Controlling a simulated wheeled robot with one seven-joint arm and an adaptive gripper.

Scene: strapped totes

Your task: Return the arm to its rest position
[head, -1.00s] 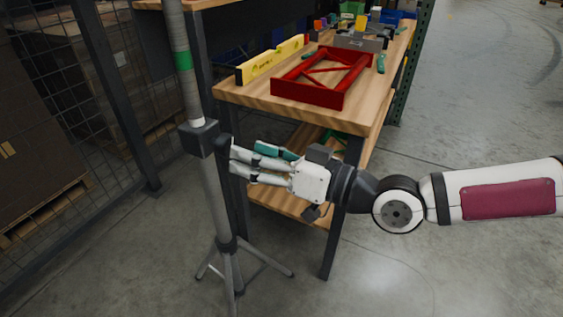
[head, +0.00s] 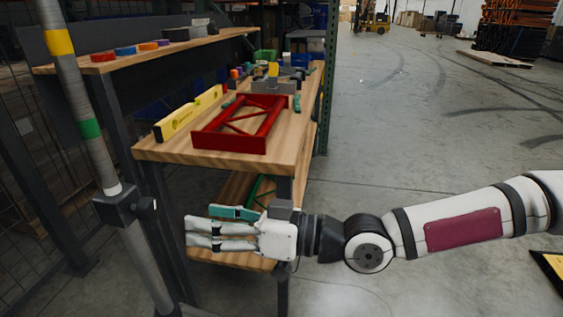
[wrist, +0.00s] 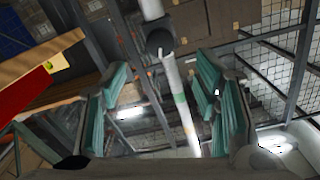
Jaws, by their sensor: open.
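My gripper (head: 190,232) is in front of the wooden workbench, below its top, in the head view. Its fingers point left toward the grey pole stand, with a gap between them and the pole's dark clamp. In the wrist view the teal-padded fingers (wrist: 162,108) stand wide apart with nothing between them but background. My arm reaches in from the right edge of the head view, roughly level.
The grey pole (head: 82,115) with its dark clamp (head: 122,205) stands at the left. The workbench (head: 150,150) holds a red frame (head: 208,140) and a yellow level (head: 186,114). A lower shelf (head: 232,258) sits behind my gripper. Open floor (head: 430,130) lies to the right.

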